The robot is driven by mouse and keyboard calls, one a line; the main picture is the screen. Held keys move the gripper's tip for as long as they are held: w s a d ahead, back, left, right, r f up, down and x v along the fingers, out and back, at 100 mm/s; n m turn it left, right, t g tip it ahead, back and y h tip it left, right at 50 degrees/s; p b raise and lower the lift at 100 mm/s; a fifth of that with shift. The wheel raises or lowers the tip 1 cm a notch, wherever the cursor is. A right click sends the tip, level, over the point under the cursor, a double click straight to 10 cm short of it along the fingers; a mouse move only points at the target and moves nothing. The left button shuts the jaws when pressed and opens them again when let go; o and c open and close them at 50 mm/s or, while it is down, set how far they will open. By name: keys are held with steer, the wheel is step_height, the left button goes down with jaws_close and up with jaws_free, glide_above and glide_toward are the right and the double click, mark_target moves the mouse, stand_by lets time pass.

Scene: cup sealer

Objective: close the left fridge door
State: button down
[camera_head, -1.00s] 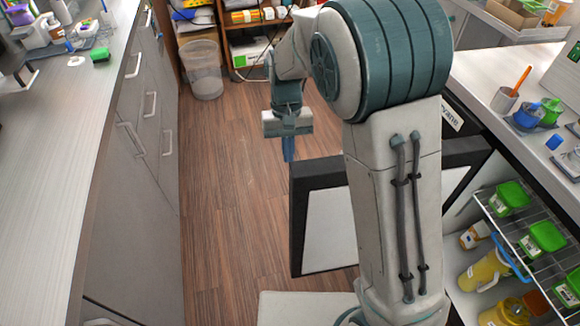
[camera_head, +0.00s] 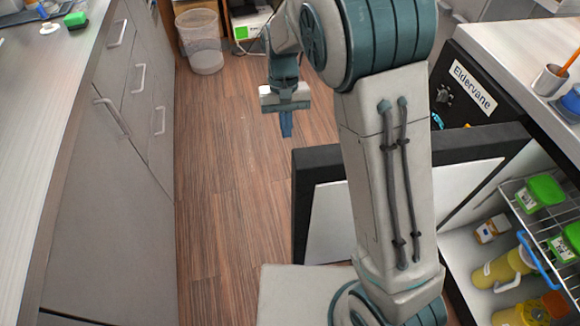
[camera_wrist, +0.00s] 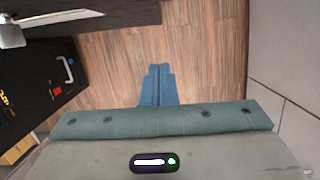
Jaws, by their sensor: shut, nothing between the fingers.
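The open fridge door (camera_head: 301,215), with a dark edge and a pale inner panel (camera_head: 340,217), stands out into the aisle in the head view. My arm hides part of it. The fridge inside (camera_head: 455,250) shows at the right. My gripper (camera_head: 287,130) is shut and empty, pointing down over the floor beyond the door, near its free edge but apparently apart from it. In the wrist view the shut fingers (camera_wrist: 158,72) point over bare floor.
A wire shelf (camera_head: 530,225) in the fridge holds green-lidded containers (camera_head: 540,192); yellow jugs (camera_head: 500,270) stand below. A black front labelled Eldervane (camera_head: 472,85) lies behind the door. Grey cabinets (camera_head: 105,180) line the left. A bin (camera_head: 200,45) stands far back. The aisle floor (camera_head: 225,170) is clear.

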steer(key=s+d+f, duration=0.1)
steer(key=s+f, duration=0.5)
steer(key=f, duration=0.3)
steer(key=shift+s+d+f, duration=0.15)
steer(key=shift+f, duration=0.2)
